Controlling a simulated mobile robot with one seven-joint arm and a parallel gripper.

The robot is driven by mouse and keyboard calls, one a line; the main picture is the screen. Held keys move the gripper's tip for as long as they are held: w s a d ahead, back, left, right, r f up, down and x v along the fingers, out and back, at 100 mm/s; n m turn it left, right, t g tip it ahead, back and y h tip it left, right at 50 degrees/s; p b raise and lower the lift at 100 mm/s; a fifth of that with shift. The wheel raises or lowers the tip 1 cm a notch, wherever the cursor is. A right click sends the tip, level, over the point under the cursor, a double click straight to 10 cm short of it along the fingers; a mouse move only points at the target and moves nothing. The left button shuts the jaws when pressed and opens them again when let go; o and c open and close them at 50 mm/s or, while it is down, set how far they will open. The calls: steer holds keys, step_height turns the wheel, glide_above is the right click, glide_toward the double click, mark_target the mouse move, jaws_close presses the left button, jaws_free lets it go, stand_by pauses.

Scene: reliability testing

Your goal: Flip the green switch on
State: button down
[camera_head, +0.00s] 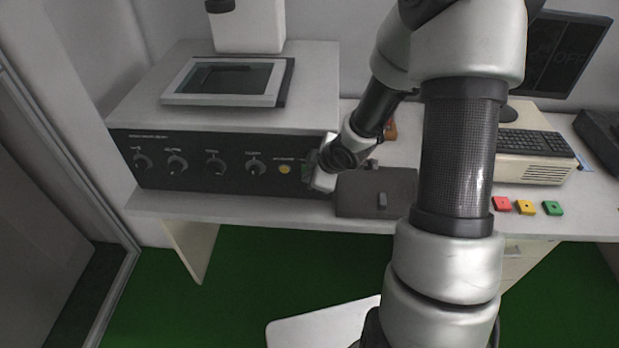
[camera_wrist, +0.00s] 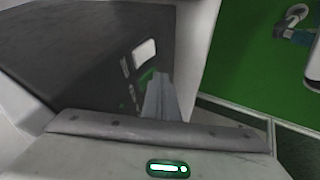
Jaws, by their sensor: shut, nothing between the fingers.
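My gripper (camera_head: 322,182) is at the right end of the black front panel (camera_head: 200,162) of a pale machine. In the wrist view its fingers (camera_wrist: 160,98) are together and empty, with their tips close to a small green part on a dark surface, likely the green switch (camera_wrist: 147,75). A pale rectangle shows just above that green part. The fingers partly cover the green part, so I cannot tell its on or off position or whether they touch it. In the head view my gripper and wrist hide most of this spot.
The panel has several knobs and a yellow round button (camera_head: 284,169). A dark grey box (camera_head: 375,192) with a small lever stands close to the right of my gripper.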

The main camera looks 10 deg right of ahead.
steer(key=shift+w+f, duration=0.15)
stand_by(0.3)
steer(key=shift+r+p, duration=0.85)
